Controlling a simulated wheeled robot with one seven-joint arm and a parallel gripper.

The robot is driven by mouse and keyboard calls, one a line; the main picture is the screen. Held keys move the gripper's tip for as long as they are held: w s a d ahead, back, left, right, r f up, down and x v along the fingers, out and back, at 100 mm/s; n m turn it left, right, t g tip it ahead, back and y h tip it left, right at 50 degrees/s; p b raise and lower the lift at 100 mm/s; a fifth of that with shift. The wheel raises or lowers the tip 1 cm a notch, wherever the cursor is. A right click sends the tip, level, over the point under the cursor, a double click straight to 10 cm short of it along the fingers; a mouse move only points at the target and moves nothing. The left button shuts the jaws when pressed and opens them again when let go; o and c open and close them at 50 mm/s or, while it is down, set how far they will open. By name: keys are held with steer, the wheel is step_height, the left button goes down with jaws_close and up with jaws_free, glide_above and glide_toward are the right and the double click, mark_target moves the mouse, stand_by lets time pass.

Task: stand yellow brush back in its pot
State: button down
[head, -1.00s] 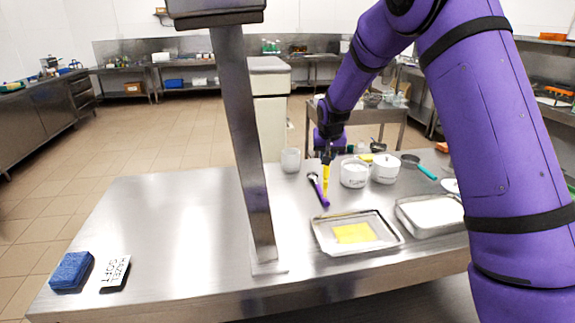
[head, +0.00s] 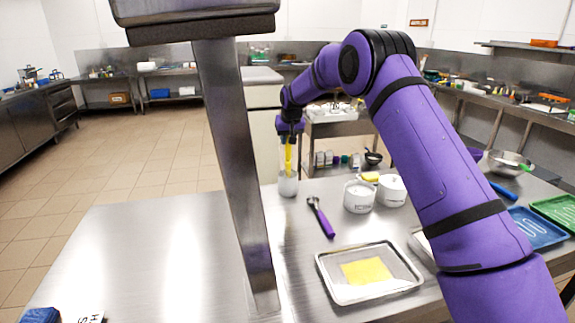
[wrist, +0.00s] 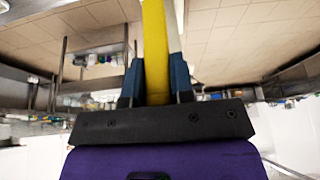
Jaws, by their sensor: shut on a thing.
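The yellow brush (head: 288,157) hangs upright from my gripper (head: 289,138), which is shut on its upper part. In the wrist view the yellow brush (wrist: 155,45) runs between the two dark fingers of my gripper (wrist: 157,82). The pot (head: 288,188) is a whitish cup standing near the table's far edge. My gripper is above it, and the brush's lower end meets the pot's mouth in the head view. I cannot tell how far inside that end is. The pot cannot be made out in the wrist view.
A purple-handled scoop (head: 320,217) lies right of the pot. Two white tubs (head: 359,197) stand further right. A metal tray (head: 336,289) with a yellow sheet (head: 367,271) lies in front. My column hides part of the table, whose left side is mostly clear.

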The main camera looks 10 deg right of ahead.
mark_target(288, 156)
steer(key=shift+f, duration=3.45)
steer(key=shift+f, duration=0.1)
steer(key=c, duration=1)
jaws_free()
steer(key=v, duration=1.2)
